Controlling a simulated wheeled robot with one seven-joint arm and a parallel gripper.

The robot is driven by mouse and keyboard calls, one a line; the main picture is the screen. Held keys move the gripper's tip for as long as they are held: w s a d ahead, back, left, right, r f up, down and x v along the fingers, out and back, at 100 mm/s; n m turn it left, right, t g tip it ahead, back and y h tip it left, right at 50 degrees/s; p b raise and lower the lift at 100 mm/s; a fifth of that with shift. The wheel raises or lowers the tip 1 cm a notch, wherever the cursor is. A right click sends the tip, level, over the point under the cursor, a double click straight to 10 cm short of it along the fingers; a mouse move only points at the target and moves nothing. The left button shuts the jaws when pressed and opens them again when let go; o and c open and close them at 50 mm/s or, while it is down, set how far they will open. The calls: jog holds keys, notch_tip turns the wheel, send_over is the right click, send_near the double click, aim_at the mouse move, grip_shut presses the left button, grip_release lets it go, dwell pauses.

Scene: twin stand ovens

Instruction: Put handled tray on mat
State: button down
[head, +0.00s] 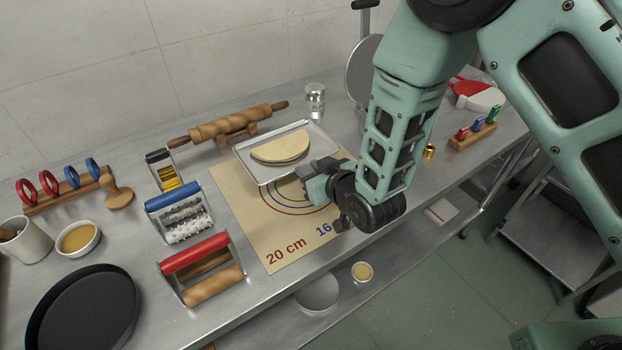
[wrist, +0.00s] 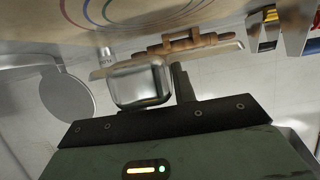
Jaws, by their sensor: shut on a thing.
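The handled tray (head: 262,178) is a shallow metal tray with a folded pale dough round (head: 280,146) on it. It is over the back part of the tan mat (head: 245,215), which has printed rings and "20 cm". I cannot tell whether the tray touches the mat. My gripper (head: 308,178) is at the tray's front right side, shut on its handle; the arm and gripper hide part of the mat. In the wrist view, a shiny metal part, seemingly of the tray (wrist: 142,85), is close before the jaws, and the mat (wrist: 130,12) shows at the top.
A rolling pin (head: 228,123) on a stand and a metal shaker (head: 315,100) are behind the tray. Blue-handled (head: 180,212) and red-handled (head: 200,268) rollers stand left of the mat. A dark round pan (head: 84,312) is at front left. A round metal plate (head: 362,72) stands behind my arm.

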notch_tip(320, 180, down, 4)
jog(key=shift+r+p, duration=0.2)
jog(key=shift+p, duration=0.25)
jog(key=shift+f, duration=0.2)
jog(key=shift+f+b, duration=0.3)
jog(key=shift+b, duration=0.25)
jog(key=shift+f, duration=0.2)
jog(key=c, duration=1.1)
grip_release()
jog(key=shift+s, duration=0.1)
jog(key=shift+f, duration=0.1)
